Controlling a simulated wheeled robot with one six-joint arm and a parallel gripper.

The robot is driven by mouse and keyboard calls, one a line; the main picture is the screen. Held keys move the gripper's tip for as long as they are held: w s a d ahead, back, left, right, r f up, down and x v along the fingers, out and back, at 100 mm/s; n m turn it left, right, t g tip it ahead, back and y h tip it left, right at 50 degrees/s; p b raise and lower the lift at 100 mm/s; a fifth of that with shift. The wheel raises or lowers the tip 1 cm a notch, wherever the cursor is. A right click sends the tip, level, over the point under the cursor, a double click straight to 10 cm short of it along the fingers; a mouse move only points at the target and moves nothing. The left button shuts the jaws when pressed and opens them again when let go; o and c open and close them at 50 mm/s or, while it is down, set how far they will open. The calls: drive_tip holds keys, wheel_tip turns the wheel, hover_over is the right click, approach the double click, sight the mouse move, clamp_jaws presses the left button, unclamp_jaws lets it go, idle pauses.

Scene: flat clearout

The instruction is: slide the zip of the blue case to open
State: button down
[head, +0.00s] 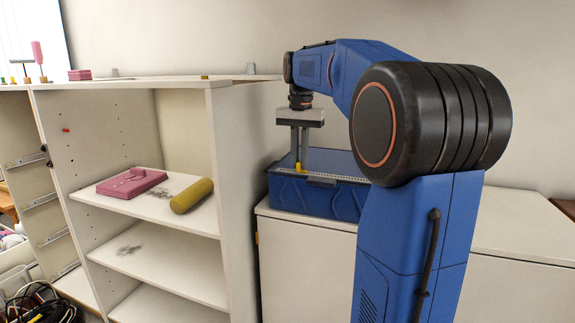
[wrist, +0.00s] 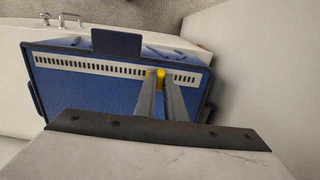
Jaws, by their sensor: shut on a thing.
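The blue case (head: 290,197) sits on a low white cabinet beside the shelf unit. In the wrist view the case (wrist: 85,92) shows a pale zip strip (wrist: 100,68) with dark teeth across its top. The yellow zip pull (wrist: 160,73) is on this strip, right of its middle. It also shows in the head view (head: 298,166), at the left part of the case. My gripper (head: 299,160) points down over the case and is shut on the zip pull. Its two fingers (wrist: 161,88) reach the pull in the wrist view. My arm hides the case's right part in the head view.
The white shelf unit (head: 232,190) stands close on the left, higher than the case. A pink box (head: 131,183) and a yellow cylinder (head: 192,195) lie on its shelf. The cabinet top (head: 510,220) is clear to the right. A wall is behind.

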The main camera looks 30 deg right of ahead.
drive_tip(key=shift+s+d, duration=0.55)
drive_tip(key=shift+s, duration=0.2)
drive_tip(key=shift+s+d, duration=0.55)
drive_tip(key=shift+s, duration=0.15)
drive_tip(key=shift+s+d, duration=1.25)
drive_tip(key=shift+s, duration=0.3)
drive_tip(key=shift+s+d, duration=0.1)
drive_tip(key=shift+s, duration=0.05)
drive_tip(key=shift+s+d, duration=0.55)
drive_tip(key=shift+s, duration=0.2)
drive_tip(key=shift+s+d, duration=0.55)
drive_tip(key=shift+s, duration=0.15)
drive_tip(key=shift+s+d, duration=1.25)
drive_tip(key=shift+s, duration=0.4)
idle(0.4)
